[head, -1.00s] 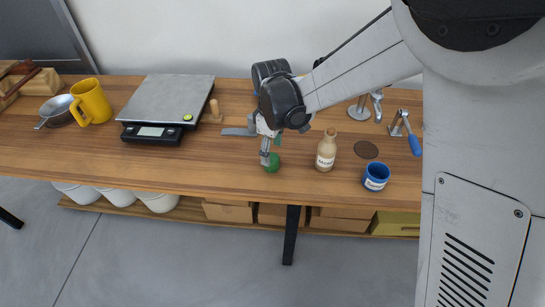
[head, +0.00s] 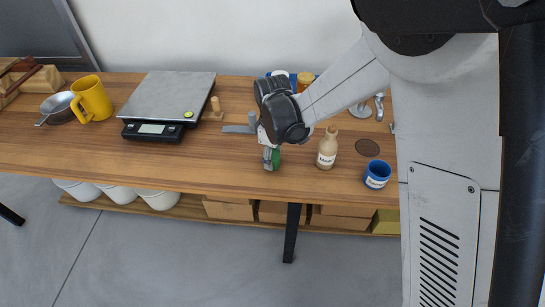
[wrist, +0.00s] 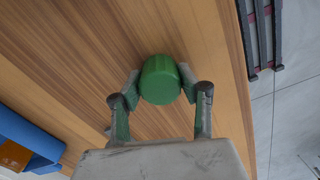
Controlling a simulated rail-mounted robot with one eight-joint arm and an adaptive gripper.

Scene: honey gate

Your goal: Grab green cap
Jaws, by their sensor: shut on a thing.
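The green cap (wrist: 160,80) is a short round cylinder between my fingertips in the wrist view. My gripper (wrist: 159,88) is shut on it, with one finger pad against each side. In the head view, my gripper (head: 271,160) points down near the front edge of the wooden table, and a bit of the green cap (head: 276,160) shows between the fingers. I cannot tell from these views whether the cap touches the tabletop.
A tan bottle (head: 327,149) and a blue cup (head: 377,174) stand right of my gripper on the table (head: 220,175). A scale (head: 170,105), yellow mug (head: 91,98) and wooden peg (head: 216,108) stand left.

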